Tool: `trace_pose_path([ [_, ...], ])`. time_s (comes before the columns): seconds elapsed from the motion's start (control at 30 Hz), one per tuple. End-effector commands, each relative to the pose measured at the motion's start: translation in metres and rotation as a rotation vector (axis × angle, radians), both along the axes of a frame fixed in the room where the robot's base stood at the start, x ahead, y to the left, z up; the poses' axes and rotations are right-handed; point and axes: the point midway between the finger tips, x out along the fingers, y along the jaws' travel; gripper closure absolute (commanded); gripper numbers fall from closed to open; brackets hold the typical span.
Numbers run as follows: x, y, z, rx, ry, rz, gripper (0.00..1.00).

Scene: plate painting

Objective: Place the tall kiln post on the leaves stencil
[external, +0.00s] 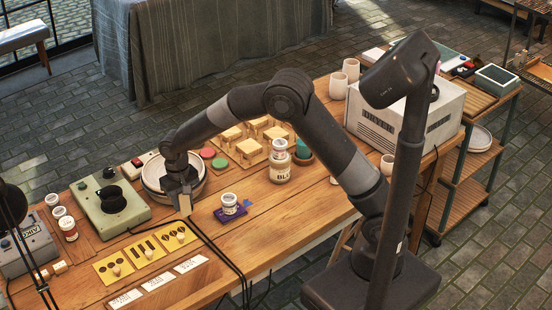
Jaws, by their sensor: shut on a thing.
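My gripper (181,190) is just in front of the stacked bowls and points down. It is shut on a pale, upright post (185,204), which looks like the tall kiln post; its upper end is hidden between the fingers. Three yellow stencil cards lie in a row at the front left of the table. The right card (169,245) has dark leaf-like marks and appears to be the leaves stencil. The middle card (137,256) has dark bars, and the left card (103,275) has dark dots. Each card has a small tan knob. The held post is just behind and right of the leaves card.
Bowls (199,188) stand behind my gripper. A green wheel device (111,213) is left of it. A white jar on a purple card (230,207) stands to the right. White label cards (188,264) lie in front of the stencils, with black cables to their right.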

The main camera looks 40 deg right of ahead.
Motion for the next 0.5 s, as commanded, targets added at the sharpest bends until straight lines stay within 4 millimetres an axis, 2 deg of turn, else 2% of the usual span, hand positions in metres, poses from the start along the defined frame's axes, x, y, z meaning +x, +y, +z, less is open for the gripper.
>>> trace_pose_path([
  [0.03, -0.001, 0.013, -0.008, -0.001, 0.001, 0.003, 0.96],
  [0.2, -0.002, 0.038, -0.023, 0.000, 0.000, 0.001, 0.96],
  [0.37, -0.002, 0.047, -0.029, 0.000, -0.001, 0.000, 0.96],
  [0.5, -0.002, 0.046, -0.044, -0.001, 0.001, 0.000, 0.96],
])
